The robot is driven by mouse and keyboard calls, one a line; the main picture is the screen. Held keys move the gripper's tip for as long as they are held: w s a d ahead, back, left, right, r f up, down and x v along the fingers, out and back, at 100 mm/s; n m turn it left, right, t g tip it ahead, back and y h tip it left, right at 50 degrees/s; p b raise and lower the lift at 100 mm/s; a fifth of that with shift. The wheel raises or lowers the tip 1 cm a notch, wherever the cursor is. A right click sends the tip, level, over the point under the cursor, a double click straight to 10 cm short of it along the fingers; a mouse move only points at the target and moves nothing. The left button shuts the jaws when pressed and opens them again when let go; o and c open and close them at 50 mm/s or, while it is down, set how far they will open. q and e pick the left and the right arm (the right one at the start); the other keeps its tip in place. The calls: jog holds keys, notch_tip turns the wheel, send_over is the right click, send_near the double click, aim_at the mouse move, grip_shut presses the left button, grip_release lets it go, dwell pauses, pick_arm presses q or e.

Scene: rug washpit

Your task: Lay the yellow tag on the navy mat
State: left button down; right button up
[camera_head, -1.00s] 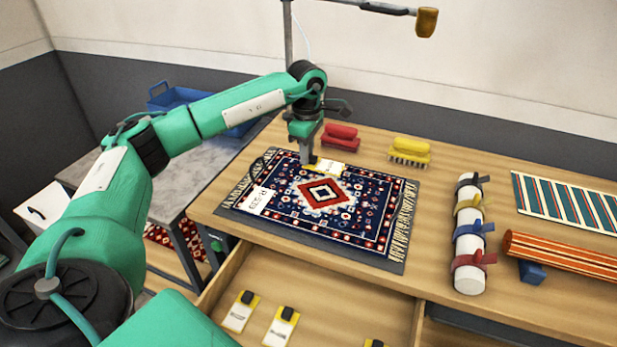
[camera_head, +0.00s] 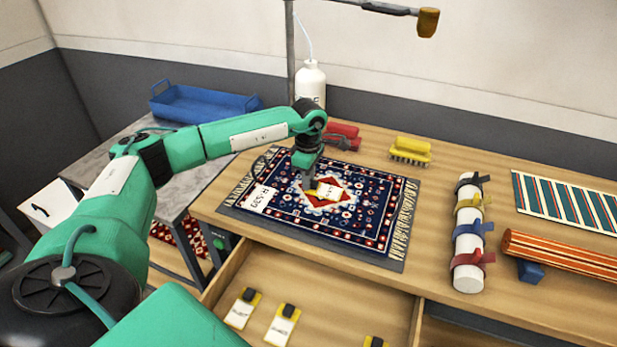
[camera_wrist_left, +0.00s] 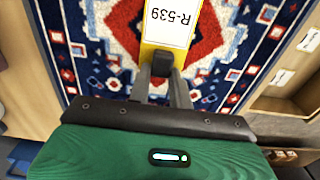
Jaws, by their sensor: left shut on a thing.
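The yellow tag (camera_head: 328,191) has a white label and a dark clip. In the left wrist view the tag (camera_wrist_left: 168,25) reads R-539. My left gripper (camera_head: 309,188) is shut on its dark clip end; the fingers show in the wrist view (camera_wrist_left: 163,75). The navy mat (camera_head: 362,213) is a patterned navy rug with a red and white medallion and fringed ends. It lies flat on a grey underlay on the wooden bench. The tag is over the medallion; I cannot tell whether it touches the rug. My right gripper is not in view.
A white card (camera_head: 258,199) lies on the rug's left end. An open drawer (camera_head: 330,290) in front holds several yellow tags. Red (camera_head: 343,136) and yellow brushes (camera_head: 410,149) stand behind. A strapped white roll (camera_head: 468,245) and an orange striped roll (camera_head: 560,255) lie right.

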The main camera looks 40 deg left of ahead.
pick_arm(q)
jog(key=c, duration=1.6)
grip_release()
jog(key=shift+f, duration=0.15)
jog(key=o, duration=0.3)
jog(key=shift+r, duration=0.45)
notch_tip(320, 180, up, 3)
jog(key=shift+w+r, duration=0.1)
notch_tip(320, 180, up, 8)
jog(key=shift+r+b, duration=0.15)
jog(key=shift+b, duration=0.4)
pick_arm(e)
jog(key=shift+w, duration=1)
